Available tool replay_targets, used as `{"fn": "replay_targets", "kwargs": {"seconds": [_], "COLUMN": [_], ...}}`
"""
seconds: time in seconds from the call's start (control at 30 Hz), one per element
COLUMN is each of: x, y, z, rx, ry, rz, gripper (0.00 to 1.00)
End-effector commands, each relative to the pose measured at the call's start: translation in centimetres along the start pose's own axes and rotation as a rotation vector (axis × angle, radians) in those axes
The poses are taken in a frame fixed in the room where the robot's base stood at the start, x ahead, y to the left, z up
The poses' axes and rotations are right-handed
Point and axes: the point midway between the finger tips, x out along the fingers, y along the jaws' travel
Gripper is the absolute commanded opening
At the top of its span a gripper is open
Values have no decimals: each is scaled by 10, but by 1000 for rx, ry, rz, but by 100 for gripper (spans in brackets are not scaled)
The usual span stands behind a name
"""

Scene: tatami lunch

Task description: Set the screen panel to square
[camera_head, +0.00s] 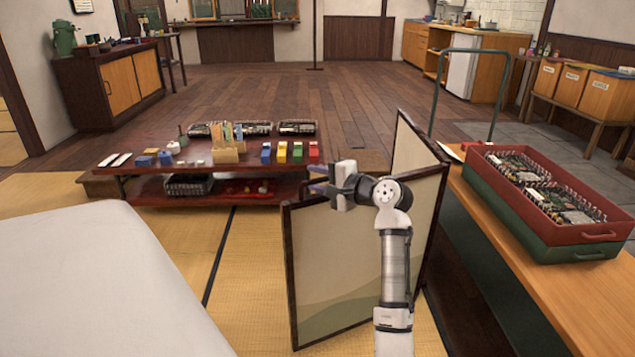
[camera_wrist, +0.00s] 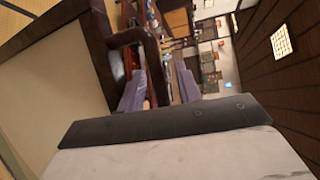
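My gripper (camera_head: 317,180) is at the front panel's top edge, pointing left. In the wrist view, the pale panel (camera_wrist: 55,95) fills the left, and a dark handle (camera_wrist: 153,62) juts from its frame. The handle's bar lies between the fingers (camera_wrist: 160,92), which are apart. I cannot tell whether they touch it.
A wooden counter (camera_head: 560,290) with a red crate (camera_head: 595,236) on a green one runs along the right. A low dark red table (camera_head: 225,170) with blocks stands behind and left. A white surface (camera_head: 90,285) fills the front left; tatami (camera_head: 255,250) is clear between.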

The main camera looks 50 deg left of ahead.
Motion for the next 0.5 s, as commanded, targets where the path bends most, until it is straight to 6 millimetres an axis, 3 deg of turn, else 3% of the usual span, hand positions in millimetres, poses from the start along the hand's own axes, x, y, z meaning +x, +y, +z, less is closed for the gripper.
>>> {"fn": "replay_targets", "kwargs": {"seconds": [0.3,0.5], "x": [3,2], "y": [0,0], "z": [0,0], "rx": [-1,-1], "ry": [0,0], "rz": [0,-1], "gripper": [34,8]}}
